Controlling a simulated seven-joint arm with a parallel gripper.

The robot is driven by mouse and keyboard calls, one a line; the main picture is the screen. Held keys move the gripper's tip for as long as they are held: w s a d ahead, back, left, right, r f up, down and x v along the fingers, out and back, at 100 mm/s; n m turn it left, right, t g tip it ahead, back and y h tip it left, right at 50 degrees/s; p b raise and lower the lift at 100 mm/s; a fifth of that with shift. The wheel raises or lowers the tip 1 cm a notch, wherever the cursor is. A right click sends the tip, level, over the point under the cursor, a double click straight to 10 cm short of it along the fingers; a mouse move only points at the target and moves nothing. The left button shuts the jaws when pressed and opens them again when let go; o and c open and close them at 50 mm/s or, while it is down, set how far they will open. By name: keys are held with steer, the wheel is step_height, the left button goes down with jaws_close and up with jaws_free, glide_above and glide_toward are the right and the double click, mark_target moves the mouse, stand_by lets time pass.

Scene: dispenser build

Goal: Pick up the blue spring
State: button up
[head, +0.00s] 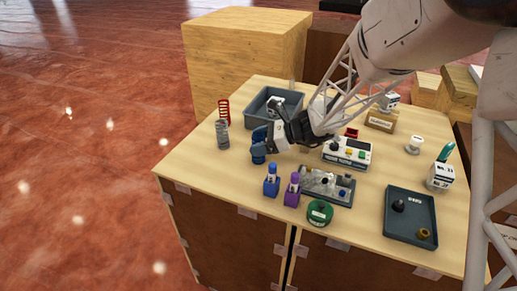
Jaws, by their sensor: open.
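The blue spring (258,155) appears as a small dark blue upright shape on the table, left of the middle. Its upper part is partly hidden by my gripper, and its coils are too small to make out. My gripper (265,141) is open and reaches in from the right, with its fingers close at the top of the blue shape. I cannot tell whether the fingers are around it or only beside it, or whether they touch it.
A grey spring (222,135) and a red spring (224,112) stand to the left. A grey bin (262,117) is behind. Blue (271,184) and purple (292,193) bottles, a metal fixture (339,197) and a white device (347,157) stand nearby. A dark tray (401,232) lies at right.

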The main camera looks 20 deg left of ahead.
stand_by(0.5)
steer(key=c, duration=1)
steer(key=shift+r, duration=0.1)
steer(key=shift+c, duration=0.2)
steer(key=shift+r, duration=4.95)
